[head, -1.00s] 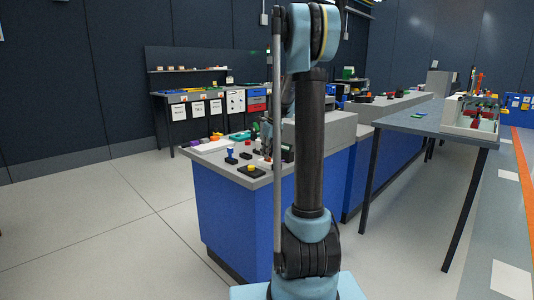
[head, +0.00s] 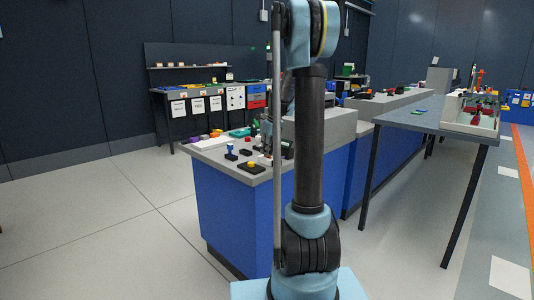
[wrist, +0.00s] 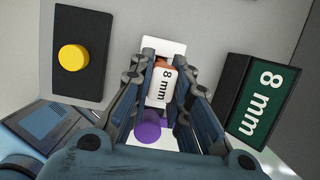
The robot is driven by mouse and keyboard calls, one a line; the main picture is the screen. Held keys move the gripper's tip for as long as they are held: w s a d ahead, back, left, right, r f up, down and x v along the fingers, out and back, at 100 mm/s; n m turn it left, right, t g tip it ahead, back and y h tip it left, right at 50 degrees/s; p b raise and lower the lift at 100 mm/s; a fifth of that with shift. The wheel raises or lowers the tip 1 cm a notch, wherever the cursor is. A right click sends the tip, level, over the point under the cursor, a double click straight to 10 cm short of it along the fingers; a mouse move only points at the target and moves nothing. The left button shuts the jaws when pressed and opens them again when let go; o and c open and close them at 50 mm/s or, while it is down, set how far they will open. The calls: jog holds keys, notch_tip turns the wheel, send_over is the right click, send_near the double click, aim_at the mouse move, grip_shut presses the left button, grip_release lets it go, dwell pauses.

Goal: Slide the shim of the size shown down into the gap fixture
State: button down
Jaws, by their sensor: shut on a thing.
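In the wrist view my gripper (wrist: 163,78) is shut on a shim (wrist: 162,86), whose white face reads "8 mm". A little orange-red shows at the shim's far end. A green sign (wrist: 265,98) on a black stand, right of the gripper, also reads "8 mm". A white surface shows beyond the fingers and behind the gripper; I cannot tell whether it is part of the gap fixture. In the head view my arm hides most of the gripper's work area, and I cannot make out the fixture.
A black block with a yellow button (wrist: 73,58) lies left of the gripper. A purple round thing (wrist: 150,128) shows between the fingers' bases. In the head view the grey bench top (head: 215,155) carries several small items; a table (head: 425,118) stands at right.

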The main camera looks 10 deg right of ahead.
jog(key=shift+r, duration=2.7)
jog(key=shift+r, duration=0.1)
